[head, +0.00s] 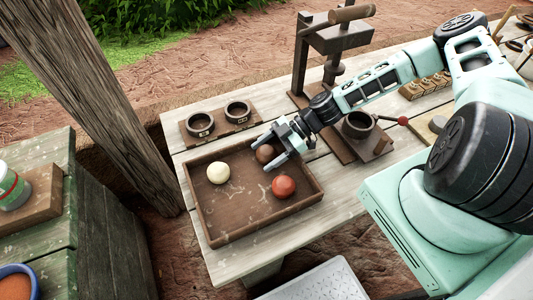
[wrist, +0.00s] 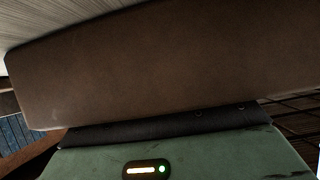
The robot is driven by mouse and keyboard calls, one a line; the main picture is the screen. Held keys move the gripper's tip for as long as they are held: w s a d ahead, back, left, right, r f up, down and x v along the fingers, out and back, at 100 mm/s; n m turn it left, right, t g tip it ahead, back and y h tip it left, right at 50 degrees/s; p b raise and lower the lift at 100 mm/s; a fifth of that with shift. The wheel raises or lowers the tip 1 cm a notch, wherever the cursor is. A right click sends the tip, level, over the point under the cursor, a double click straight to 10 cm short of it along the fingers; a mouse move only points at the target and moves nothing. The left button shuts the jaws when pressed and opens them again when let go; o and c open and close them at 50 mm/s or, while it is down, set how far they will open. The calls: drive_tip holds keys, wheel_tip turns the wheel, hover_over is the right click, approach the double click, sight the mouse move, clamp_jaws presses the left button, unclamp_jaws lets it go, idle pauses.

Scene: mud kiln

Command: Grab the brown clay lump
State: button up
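The brown clay lump (head: 265,153) lies in the brown wooden tray (head: 217,229), near its back wall. A cream lump (head: 218,173) is to its left and a red-orange lump (head: 284,187) is in front to its right. My gripper (head: 267,155) reaches in from the right with its two fingers spread apart. The brown lump shows between the fingertips; I cannot tell whether they touch it. In the wrist view, a plain brown surface (wrist: 160,70) fills most of the picture, very close, and hides the lumps and fingertips.
A wooden holder (head: 188,139) with two dark rings stands behind the tray. A press (head: 337,40) stands behind my arm, with a dark cup (head: 358,125) near its base.

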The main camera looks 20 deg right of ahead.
drive_tip(key=c, duration=0.7)
drive_tip(key=shift+c, duration=0.2)
drive_tip(key=shift+r, duration=0.15)
